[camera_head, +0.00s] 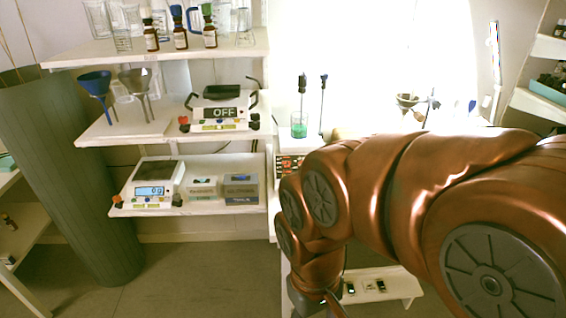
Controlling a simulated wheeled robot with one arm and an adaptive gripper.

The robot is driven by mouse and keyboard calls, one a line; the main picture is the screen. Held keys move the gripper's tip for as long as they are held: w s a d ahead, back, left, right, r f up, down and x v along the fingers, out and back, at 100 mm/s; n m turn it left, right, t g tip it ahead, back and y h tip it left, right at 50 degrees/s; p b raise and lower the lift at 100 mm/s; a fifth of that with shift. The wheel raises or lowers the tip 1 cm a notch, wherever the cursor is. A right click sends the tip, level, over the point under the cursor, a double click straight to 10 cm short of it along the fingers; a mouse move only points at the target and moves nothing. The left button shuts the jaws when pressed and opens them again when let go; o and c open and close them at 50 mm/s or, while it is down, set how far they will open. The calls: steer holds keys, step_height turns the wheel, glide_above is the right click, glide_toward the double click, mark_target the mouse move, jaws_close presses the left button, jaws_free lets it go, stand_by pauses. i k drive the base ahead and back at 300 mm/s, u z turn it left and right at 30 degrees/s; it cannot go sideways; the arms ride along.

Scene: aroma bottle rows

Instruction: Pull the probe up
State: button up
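A thin probe with a dark top (302,84) stands upright at the beaker (299,131) of green liquid on the white bench; its lower end appears to be in or just behind the beaker. A second thin probe with a dark blue top (323,82) stands upright just to the right, outside the beaker. My copper-coloured arm fills the right and lower middle and bends down to the bottom edge.
Shelves at left hold a device reading OFF (222,113), funnels (95,85), a scale (154,187) and small bottles (180,35). A grey-green column (70,180) stands at far left. A low white shelf (398,284) is below my arm.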

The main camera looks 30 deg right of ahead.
mark_target(302, 79)
steer(key=u, duration=0.15)
steer(key=k, duration=0.35)
steer(key=z, duration=0.7)
steer(key=i, duration=1.35)
steer(key=u, duration=0.15)
